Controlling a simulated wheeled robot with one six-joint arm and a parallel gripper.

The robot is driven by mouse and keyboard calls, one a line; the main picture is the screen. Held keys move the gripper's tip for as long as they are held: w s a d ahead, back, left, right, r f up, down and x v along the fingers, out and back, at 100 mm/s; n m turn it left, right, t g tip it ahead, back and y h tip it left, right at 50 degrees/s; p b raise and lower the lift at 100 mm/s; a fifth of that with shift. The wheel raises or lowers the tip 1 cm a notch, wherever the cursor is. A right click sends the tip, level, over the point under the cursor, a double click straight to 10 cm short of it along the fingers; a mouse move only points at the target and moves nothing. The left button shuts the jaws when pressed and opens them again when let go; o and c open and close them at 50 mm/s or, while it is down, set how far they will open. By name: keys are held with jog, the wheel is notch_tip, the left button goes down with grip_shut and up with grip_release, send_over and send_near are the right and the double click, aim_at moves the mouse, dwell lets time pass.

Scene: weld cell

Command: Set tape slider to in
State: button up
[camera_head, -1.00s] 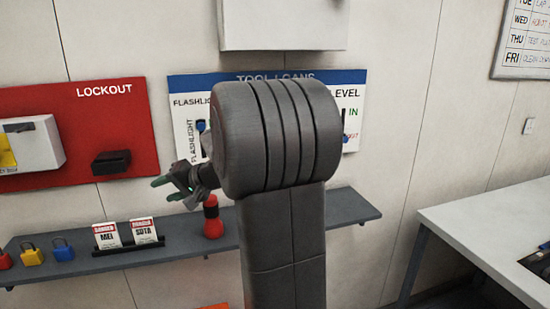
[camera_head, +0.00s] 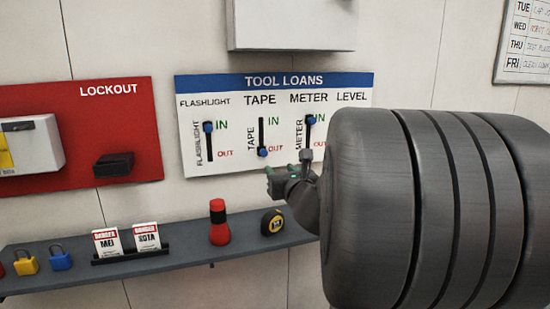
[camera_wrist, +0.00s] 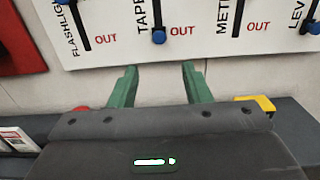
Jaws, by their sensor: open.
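The tool loans board (camera_head: 188,160) hangs on the wall. Its tape slider (camera_head: 262,152) has a blue knob at the bottom of a black vertical track, beside the red OUT mark. In the wrist view the tape knob (camera_wrist: 158,37) sits just above and between the fingertips, apart from them. My gripper (camera_head: 278,172) is near the board's lower edge, slightly right of and below the tape knob. Its green fingers (camera_wrist: 158,75) are open with nothing between them.
The flashlight slider (camera_head: 208,127) and meter slider (camera_head: 310,120) have their knobs up at IN. The level slider is hidden by my arm in the head view. A shelf (camera_head: 190,265) below holds a red flashlight (camera_head: 219,222), a tape measure (camera_head: 272,222), tags and padlocks. A red lockout board (camera_head: 140,170) is left.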

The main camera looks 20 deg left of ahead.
aim_at(264, 153)
jog(key=p+x, duration=0.1)
jog(key=x, duration=1.2)
jog(key=shift+w+a+p, duration=0.2)
jog(key=shift+a+p, duration=0.1)
jog(key=shift+p, duration=0.1)
jog(key=shift+c, duration=0.4)
